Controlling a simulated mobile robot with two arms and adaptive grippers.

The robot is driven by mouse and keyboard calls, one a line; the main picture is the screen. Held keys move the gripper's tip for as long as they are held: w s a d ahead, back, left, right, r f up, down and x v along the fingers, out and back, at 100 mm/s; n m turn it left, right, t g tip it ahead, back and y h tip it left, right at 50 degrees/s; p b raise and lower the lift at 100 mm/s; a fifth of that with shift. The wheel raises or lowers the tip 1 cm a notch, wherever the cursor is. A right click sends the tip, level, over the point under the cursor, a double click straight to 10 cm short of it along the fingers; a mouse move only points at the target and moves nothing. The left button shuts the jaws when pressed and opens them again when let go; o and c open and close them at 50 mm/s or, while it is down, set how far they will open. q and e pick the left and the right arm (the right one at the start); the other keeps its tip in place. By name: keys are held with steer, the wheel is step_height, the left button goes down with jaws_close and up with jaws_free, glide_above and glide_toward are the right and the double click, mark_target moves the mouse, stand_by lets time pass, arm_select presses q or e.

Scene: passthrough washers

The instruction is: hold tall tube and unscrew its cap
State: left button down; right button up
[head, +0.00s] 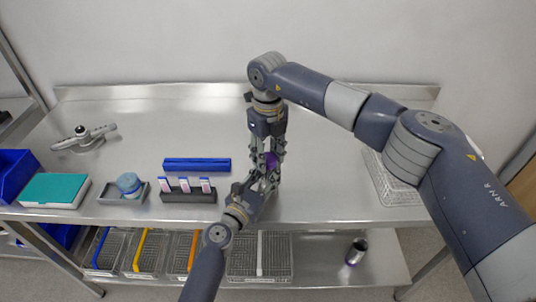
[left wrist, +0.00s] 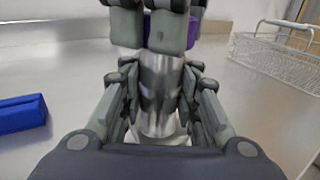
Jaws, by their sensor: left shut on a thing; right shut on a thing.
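The tall tube (left wrist: 160,90) is a shiny metal cylinder, upright in the left wrist view. Its purple cap (left wrist: 193,30) shows at the top, partly behind finger pads; the cap is also a small purple patch in the head view (head: 270,160). My left gripper (head: 262,180) comes from the lower left and is shut on the tube's body. My right gripper (head: 268,152) comes down from above and is shut on the cap. In the head view the fingers hide most of the tube. I cannot tell whether its base touches the table.
A blue block (head: 197,164) and a dark rack with several small tubes (head: 188,197) lie left of the grippers. A wire basket (head: 395,190) stands to the right. A teal-lidded box (head: 54,190) and a grey tray (head: 108,198) are further left.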

mark_target(268, 157)
steer(key=n, duration=0.5)
steer(key=shift+d, duration=0.1)
steer(key=shift+w, duration=0.1)
steer(key=shift+r, duration=0.25)
steer(key=shift+r, duration=0.9)
steer(key=shift+r, duration=2)
arm_select(q)
steer(key=c, duration=1.1)
jaws_free()
